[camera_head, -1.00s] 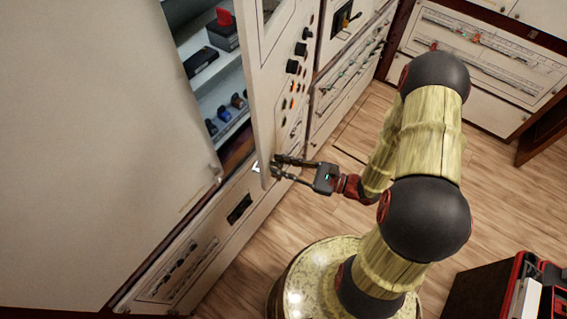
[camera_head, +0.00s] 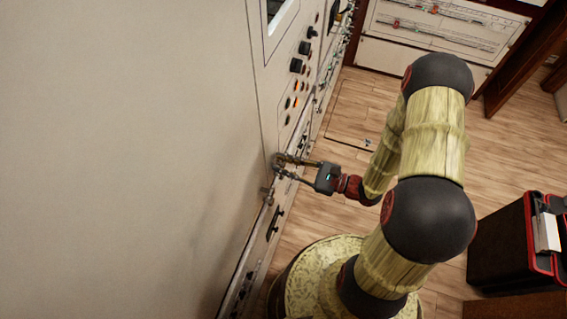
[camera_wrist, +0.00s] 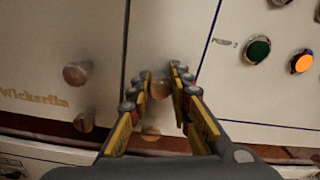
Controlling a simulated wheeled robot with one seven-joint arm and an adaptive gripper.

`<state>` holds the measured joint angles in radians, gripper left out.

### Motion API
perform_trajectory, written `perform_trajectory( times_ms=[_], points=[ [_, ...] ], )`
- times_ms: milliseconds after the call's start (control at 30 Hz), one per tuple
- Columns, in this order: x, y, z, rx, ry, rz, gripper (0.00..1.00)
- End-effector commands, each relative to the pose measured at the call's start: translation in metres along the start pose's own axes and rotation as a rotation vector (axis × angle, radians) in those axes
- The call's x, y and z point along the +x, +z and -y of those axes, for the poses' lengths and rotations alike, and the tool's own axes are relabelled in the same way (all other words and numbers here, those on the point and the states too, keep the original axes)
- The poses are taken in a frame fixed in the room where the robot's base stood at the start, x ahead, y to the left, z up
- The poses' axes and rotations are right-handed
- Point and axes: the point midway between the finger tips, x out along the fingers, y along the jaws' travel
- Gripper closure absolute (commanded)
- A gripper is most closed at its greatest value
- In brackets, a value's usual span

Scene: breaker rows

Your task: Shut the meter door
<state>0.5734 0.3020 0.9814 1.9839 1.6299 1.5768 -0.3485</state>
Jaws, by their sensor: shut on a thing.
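The meter door (camera_head: 268,95) is the pale panel with black knobs, lit buttons and a window at its top. It stands about in line with the large blank panel (camera_head: 130,150) on its left, and the shelves behind it are hidden. In the wrist view the door (camera_wrist: 170,35) meets the left panel (camera_wrist: 50,40) at a thin dark seam. My gripper (camera_head: 280,164) is at the door's lower left corner. In the wrist view its fingers (camera_wrist: 155,95) are closed around a small round knob (camera_wrist: 158,84) on the door.
The neighbouring panel has its own round knob (camera_wrist: 76,74), left of my fingers. A black and red box (camera_head: 510,240) stands on the wooden floor (camera_head: 350,120) at the right.

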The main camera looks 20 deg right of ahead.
Motion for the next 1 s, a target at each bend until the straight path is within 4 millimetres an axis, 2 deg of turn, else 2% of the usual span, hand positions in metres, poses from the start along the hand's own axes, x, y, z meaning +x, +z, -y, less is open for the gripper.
perform_trajectory(
  times_ms=[400, 433, 767, 1000],
  points=[
    [0.0015, 0.0007, -0.0009, -0.001, 0.005, 0.002, 1.00],
    [0.0015, 0.0007, -0.0009, -0.001, 0.005, 0.002, 0.80],
    [0.0014, 0.0009, -0.0002, -0.002, 0.004, 0.002, 0.61],
    [0.0012, 0.0008, 0.0004, -0.002, 0.002, 0.002, 0.61]
  ],
)
